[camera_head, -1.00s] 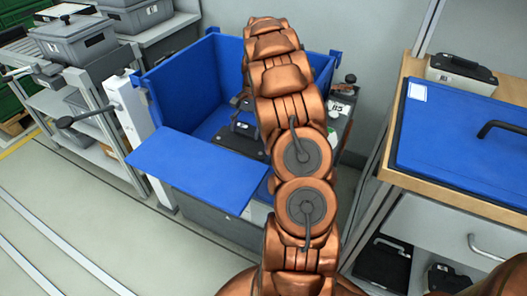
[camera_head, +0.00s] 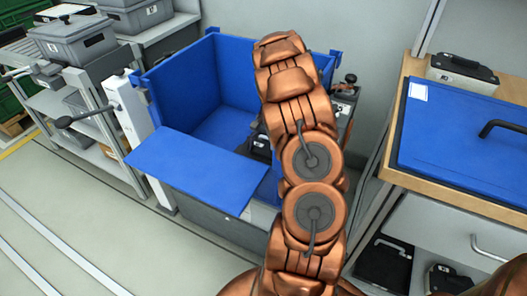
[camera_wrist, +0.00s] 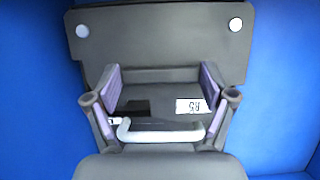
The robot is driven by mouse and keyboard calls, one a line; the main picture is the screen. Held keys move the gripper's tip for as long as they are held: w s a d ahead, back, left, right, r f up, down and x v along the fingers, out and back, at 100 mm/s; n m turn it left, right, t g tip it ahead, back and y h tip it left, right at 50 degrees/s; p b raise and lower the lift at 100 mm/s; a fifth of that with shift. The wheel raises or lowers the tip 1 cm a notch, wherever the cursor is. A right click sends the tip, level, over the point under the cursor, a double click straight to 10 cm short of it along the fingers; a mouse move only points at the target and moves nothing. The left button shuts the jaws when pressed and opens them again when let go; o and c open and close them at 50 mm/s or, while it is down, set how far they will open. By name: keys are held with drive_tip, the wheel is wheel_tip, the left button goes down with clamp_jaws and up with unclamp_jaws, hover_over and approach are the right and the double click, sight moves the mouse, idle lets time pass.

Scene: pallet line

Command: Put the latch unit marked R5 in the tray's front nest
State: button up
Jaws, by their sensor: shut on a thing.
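In the wrist view my gripper (camera_wrist: 160,88) is shut on the latch unit marked R5 (camera_wrist: 150,126), with purple pads at its two sides. The unit is dark, with a light grey handle bar and a white R5 label that reads upside down. Beyond it lies a dark plate (camera_wrist: 155,30) with a pale round spot near each far corner. I cannot tell whether this plate is the tray or whether the unit touches it. In the head view my arm hides my gripper; a dark piece shows beside the arm inside the blue box (camera_head: 180,80).
The blue box's front flap (camera_head: 195,168) hangs outward. Blue walls surround the gripper closely. A blue-topped bench (camera_head: 460,140) with a dark-handled case (camera_head: 462,72) stands at right. Grey shelving with lidded bins (camera_head: 75,40) stands at left. The floor at lower left is clear.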

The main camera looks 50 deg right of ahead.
drive_tip(key=shift+s+f, duration=0.1)
drive_tip(key=shift+f, duration=0.15)
drive_tip(key=o, duration=1.7)
drive_tip(key=shift+f, duration=0.15)
drive_tip(key=v, duration=1.2)
drive_tip(key=shift+p, duration=0.4)
